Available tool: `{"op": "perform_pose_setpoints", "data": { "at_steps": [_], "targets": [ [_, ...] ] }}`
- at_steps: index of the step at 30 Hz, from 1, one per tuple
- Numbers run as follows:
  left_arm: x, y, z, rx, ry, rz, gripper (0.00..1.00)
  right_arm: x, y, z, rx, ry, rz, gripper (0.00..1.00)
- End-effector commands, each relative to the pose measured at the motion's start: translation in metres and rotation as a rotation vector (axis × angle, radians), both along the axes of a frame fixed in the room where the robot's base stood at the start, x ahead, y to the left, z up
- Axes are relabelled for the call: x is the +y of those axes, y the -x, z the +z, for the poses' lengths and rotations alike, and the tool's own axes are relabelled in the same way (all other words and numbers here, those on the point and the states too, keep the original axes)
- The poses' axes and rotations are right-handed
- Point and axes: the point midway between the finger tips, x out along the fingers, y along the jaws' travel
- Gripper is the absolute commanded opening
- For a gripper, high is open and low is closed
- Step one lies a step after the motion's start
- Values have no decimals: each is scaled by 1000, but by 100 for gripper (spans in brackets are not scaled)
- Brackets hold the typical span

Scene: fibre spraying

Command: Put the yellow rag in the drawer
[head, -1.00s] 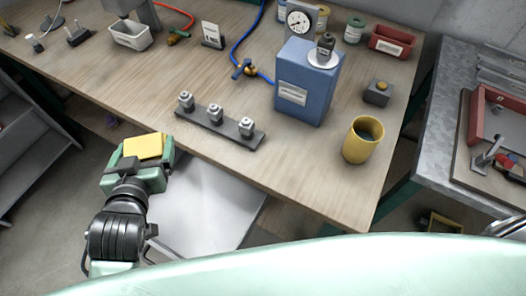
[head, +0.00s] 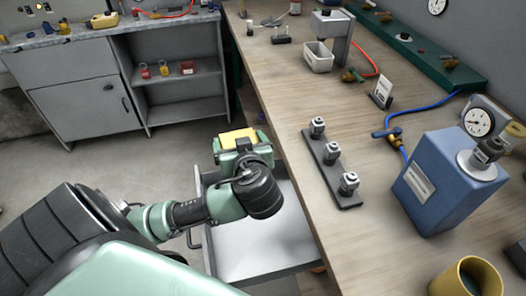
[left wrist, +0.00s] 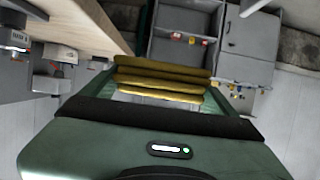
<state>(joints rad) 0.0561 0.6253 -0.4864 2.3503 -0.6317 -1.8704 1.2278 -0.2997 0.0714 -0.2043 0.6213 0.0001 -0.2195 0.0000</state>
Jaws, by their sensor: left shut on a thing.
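The yellow rag (head: 238,137) is folded and held in my left gripper (head: 240,148). In the left wrist view the rag (left wrist: 160,82) shows as stacked yellow folds between the fingers. The drawer (head: 250,238) is pulled out from under the workbench, with a pale, bare floor where it shows. My left gripper appears at the drawer's far end in the head view, with my forearm crossing in front of part of the drawer. The height of the rag over the drawer is hard to tell. My right gripper is out of view.
The wooden workbench (head: 290,110) runs along the right. On it stand a rack with metal fittings (head: 330,165), a blue box with a gauge (head: 445,185) and a yellow cup (head: 465,280). A grey cabinet (head: 85,100) with shelves stands at the back left. The floor between is clear.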

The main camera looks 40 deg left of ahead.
Motion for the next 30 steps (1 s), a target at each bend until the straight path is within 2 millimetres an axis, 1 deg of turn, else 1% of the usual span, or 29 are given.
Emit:
{"op": "perform_pose_setpoints", "data": {
  "at_steps": [5, 6, 12, 15, 18, 23, 30],
  "targets": [
    [2, 1, -40, 11, -6, 4, 49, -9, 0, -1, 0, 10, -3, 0],
    [2, 1, -51, 11, -6, 2, 49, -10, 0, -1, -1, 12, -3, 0],
    [1, 1, -105, 7, -5, 3, 49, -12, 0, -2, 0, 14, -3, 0],
    [1, 0, -128, 7, -5, 2, 49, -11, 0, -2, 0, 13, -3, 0],
    [1, 1, -145, 5, -2, 2, 49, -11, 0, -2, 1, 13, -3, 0],
    [1, 1, -159, 4, -1, 2, 49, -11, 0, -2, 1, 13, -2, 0],
    [1, 0, -190, 4, -2, 2, 49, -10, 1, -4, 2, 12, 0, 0]
  ]
}}
